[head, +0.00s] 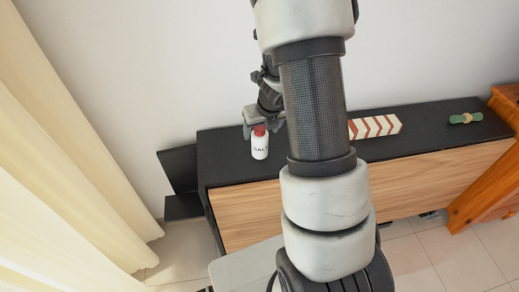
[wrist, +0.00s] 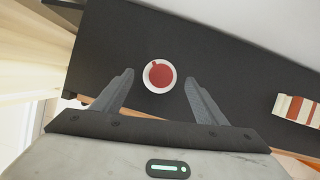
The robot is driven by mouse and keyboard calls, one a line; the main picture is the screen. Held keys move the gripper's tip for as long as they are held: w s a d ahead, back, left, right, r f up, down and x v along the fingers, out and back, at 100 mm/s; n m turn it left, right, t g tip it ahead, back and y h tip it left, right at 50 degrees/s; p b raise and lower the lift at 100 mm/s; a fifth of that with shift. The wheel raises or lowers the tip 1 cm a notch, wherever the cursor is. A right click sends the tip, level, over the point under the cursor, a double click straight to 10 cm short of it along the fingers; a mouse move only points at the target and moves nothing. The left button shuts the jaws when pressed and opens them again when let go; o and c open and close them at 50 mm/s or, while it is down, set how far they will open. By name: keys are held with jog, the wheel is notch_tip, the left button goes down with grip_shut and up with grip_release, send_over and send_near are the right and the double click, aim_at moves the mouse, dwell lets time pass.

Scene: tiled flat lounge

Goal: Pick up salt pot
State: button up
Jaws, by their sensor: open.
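The salt pot (head: 260,147) is a small white pot with a red cap and dark lettering. It stands upright near the left end of the black cabinet top. In the wrist view the salt pot (wrist: 160,76) is seen from above, its round red cap inside a white rim. In the wrist view my gripper (wrist: 158,80) is open, with one finger on each side of the pot and visible gaps between. Nothing is held.
The low cabinet (head: 222,173) has a black top and wooden front. A red-and-white chevron box (head: 376,127) lies right of my arm. A green item with a tan band (head: 466,118) lies farther right. A cream curtain (head: 70,130) hangs at left, and a white wall stands behind.

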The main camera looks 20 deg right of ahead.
jog(key=x, duration=0.2)
jog(key=shift+w+f+b, duration=0.2)
jog(key=shift+f+b, duration=0.1)
jog(key=b+x, duration=0.2)
jog(key=x, duration=0.3)
jog(key=shift+f, duration=0.15)
jog(key=c, duration=1.2)
